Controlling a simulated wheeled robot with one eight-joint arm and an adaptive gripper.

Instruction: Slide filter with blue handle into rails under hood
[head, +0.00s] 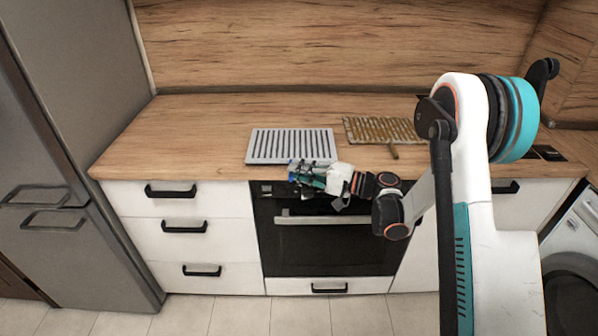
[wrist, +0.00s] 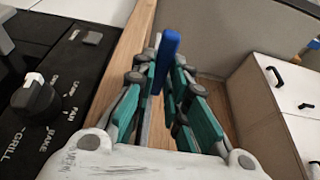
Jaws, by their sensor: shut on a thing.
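The grey slotted filter (head: 292,146) lies on the wooden worktop near its front edge, above the oven. Its blue handle (wrist: 169,48) stands between the teal fingers of my gripper (wrist: 160,85) in the wrist view. My gripper (head: 302,173) is shut on this handle at the front of the filter, just over the worktop edge. In the head view the fingers cover most of the handle. The hood and its rails are not in view.
A second, brown filter (head: 378,130) with a brown handle (head: 393,152) lies to the right on the worktop. The oven (head: 325,240) with its knob (wrist: 37,97) is below. A grey fridge (head: 75,130) stands left. The worktop's left part is clear.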

